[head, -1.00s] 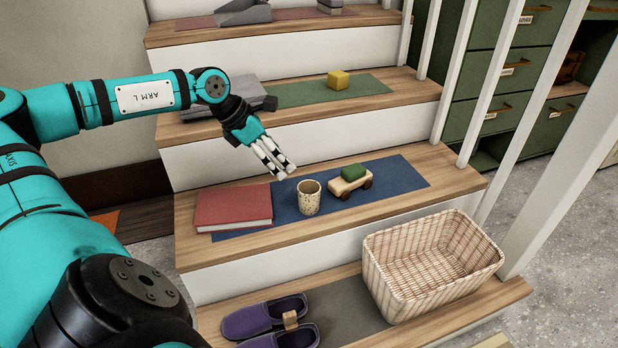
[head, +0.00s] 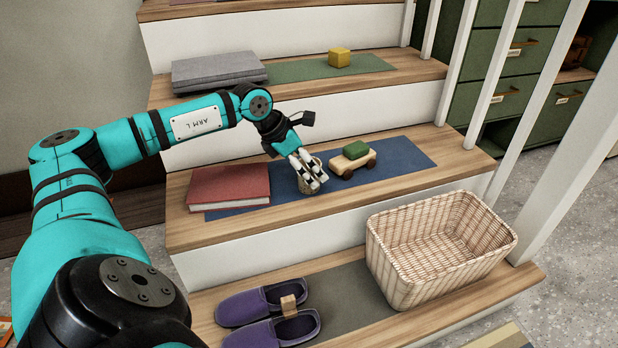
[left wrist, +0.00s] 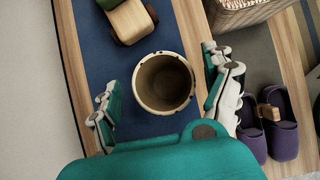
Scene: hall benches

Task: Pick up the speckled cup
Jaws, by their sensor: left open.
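The speckled cup (left wrist: 163,84) stands upright on the blue mat (head: 405,160) of a wooden step, its open mouth facing my left wrist camera. My left gripper (head: 312,180) is open and over the cup, hiding most of it in the head view. In the left wrist view one finger is on each side of the cup, with a visible gap at the left finger and a smaller one at the right. The cup looks empty. My right gripper is not in view.
A toy car with a green block (head: 354,153) is close right of the cup, a red book (head: 229,186) left. One step down are a wicker basket (head: 436,245) and purple shoes (head: 267,310) with a wooden block. White railing posts (head: 497,75) stand at the right.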

